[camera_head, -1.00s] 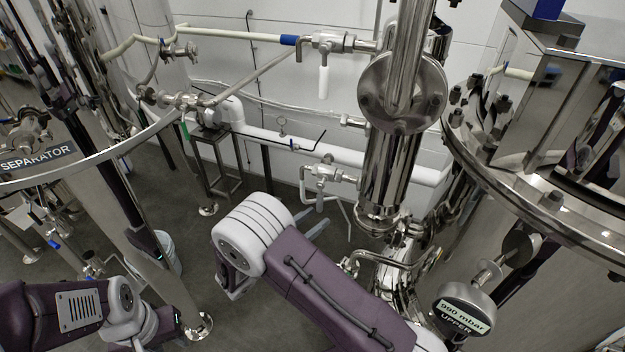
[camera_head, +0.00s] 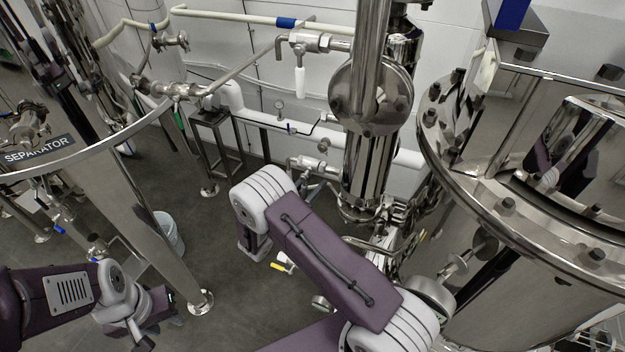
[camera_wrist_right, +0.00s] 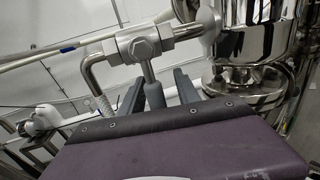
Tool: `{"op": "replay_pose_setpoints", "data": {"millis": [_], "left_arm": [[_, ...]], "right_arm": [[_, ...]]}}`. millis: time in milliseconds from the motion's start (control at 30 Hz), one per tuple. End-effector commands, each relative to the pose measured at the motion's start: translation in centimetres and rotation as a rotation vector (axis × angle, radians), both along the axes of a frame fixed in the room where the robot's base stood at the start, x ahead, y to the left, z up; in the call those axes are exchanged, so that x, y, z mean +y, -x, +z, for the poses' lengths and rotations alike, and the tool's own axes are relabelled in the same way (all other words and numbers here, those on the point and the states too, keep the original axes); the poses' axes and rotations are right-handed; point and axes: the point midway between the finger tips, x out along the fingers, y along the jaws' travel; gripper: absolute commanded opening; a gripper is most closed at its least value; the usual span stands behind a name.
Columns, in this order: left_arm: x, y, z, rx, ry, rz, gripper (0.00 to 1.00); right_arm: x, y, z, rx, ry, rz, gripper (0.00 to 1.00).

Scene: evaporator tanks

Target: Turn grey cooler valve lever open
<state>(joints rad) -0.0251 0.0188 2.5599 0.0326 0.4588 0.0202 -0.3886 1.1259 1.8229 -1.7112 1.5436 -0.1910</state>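The cooler (camera_head: 366,172) is an upright steel column in the middle of the head view. Low on its left side sits a valve (camera_head: 306,162) with a grey lever, mostly hidden there by my right arm. In the right wrist view the valve body (camera_wrist_right: 140,44) is near the top, and its grey lever (camera_wrist_right: 154,94) points down. My right gripper (camera_wrist_right: 160,88) is open, with one dark finger on each side of the lever; contact cannot be told. My left gripper (camera_head: 143,340) is low at the left of the head view, away from the valve, its fingers unclear.
A higher valve with a white lever (camera_head: 300,82) sits above on the column. A large steel tank (camera_head: 500,270) with a bolted rim fills the right. The separator tank rim (camera_head: 100,155) and a leg are at left. A white bucket (camera_head: 168,235) stands on the floor.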

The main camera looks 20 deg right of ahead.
Motion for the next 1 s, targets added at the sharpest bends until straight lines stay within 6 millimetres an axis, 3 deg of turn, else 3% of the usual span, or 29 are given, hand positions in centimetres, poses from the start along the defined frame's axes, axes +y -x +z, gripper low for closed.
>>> {"op": "replay_pose_setpoints", "data": {"millis": [200, 333, 1000], "left_arm": [[0.01, 0.00, -0.06, 0.000, 0.000, 0.000, 0.36], [0.01, 0.01, -0.06, 0.000, 0.000, 0.000, 0.36], [0.01, 0.01, -0.03, 0.000, 0.000, 0.000, 0.36]], "right_arm": [[-0.02, -0.03, -0.07, 0.000, 0.000, 0.001, 0.36], [-0.01, -0.03, -0.06, 0.000, 0.000, 0.001, 0.00], [-0.05, -0.04, 0.07, -0.003, 0.001, -0.001, 0.00]]}}
